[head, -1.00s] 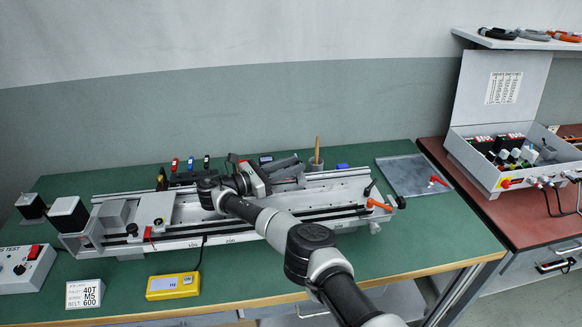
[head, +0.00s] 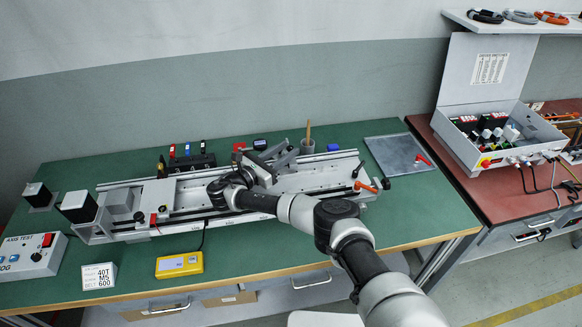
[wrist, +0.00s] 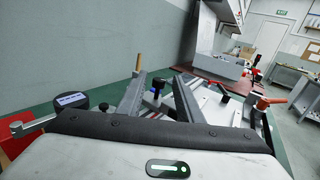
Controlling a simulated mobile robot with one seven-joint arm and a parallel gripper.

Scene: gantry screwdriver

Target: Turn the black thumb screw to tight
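My gripper (head: 282,154) is over the middle of the long silver rail fixture (head: 215,190) on the green bench. Its two grey fingers (wrist: 160,100) are spread apart with nothing between them. Several black knobs show, and I cannot tell for sure which is the thumb screw. One black knob (wrist: 158,84) appears in the gap between the fingers in the wrist view, beyond the tips. A second black knob (wrist: 223,90) stands upright right of the right finger. In the head view a black knob (head: 386,183) is at the rail's right end beside an orange lever (head: 366,187).
A cup (head: 307,147) with a wooden-handled tool stands behind the rail. A grey tray (head: 398,153) with a red lever lies at the bench's back right. A yellow meter (head: 180,264) and a white label block (head: 99,276) sit in front. An open control box (head: 490,145) stands on the red bench.

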